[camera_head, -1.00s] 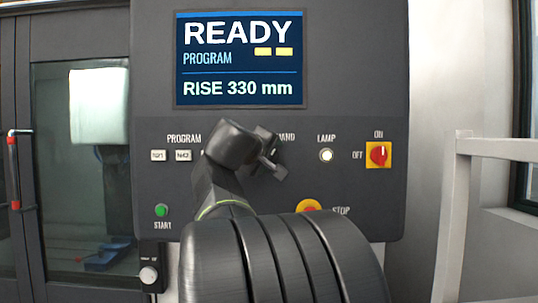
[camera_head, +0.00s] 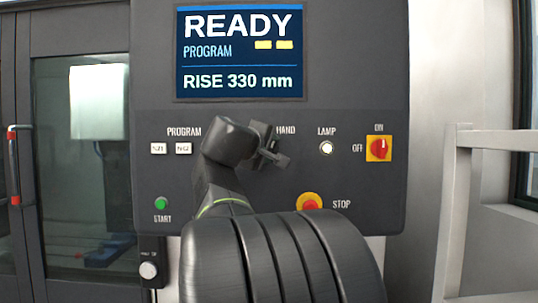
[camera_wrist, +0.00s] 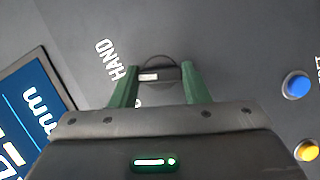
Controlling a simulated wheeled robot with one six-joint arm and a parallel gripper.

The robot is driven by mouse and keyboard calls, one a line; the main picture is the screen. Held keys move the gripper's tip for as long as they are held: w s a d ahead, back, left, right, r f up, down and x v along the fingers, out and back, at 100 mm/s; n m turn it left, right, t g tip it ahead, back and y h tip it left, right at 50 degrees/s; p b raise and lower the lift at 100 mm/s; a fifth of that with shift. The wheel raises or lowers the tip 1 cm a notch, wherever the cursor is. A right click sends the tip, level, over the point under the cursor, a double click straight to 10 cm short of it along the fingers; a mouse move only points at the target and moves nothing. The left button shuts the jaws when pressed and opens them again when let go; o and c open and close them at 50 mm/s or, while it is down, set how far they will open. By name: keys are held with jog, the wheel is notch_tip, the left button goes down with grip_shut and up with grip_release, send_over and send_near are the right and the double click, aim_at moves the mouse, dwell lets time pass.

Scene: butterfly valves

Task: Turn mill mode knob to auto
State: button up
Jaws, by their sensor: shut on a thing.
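The mill mode knob (camera_wrist: 158,74) is a dark round knob with a white mark, seen in the wrist view between the two green fingers of my gripper (camera_wrist: 160,84). The fingers are shut on it, one on each side. The word HAND is beside the knob in the wrist view; no AUTO label is legible. In the head view my gripper (camera_head: 268,147) is at the panel, just below the HAND label (camera_head: 286,130), and hides the knob.
The control panel (camera_head: 350,60) carries a READY screen (camera_head: 240,52), program buttons (camera_head: 170,148), a green START button (camera_head: 161,203), a LAMP button (camera_head: 326,147), a red on/off switch (camera_head: 379,148) and a STOP button (camera_head: 309,201). The wrist view shows blue (camera_wrist: 297,85) and yellow (camera_wrist: 306,150) buttons nearby.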

jog(key=n+t+b, duration=0.1)
jog(key=n+b, duration=0.1)
jog(key=f+n+h+b, duration=0.1)
jog(key=n+b, duration=0.2)
jog(key=shift+t, duration=0.4)
jog(key=shift+r+n+t+b, duration=0.1)
jog(key=shift+n+t+b, duration=0.8)
jog(key=shift+n+b, duration=1.1)
jog(key=shift+n, duration=0.4)
jog(key=o, duration=1)
jog(key=shift+p, duration=0.3)
jog(key=shift+r, duration=0.1)
jog(key=shift+s, duration=0.1)
jog(key=b+v, duration=0.2)
jog(key=v, duration=1.1)
jog(key=shift+s, duration=0.3)
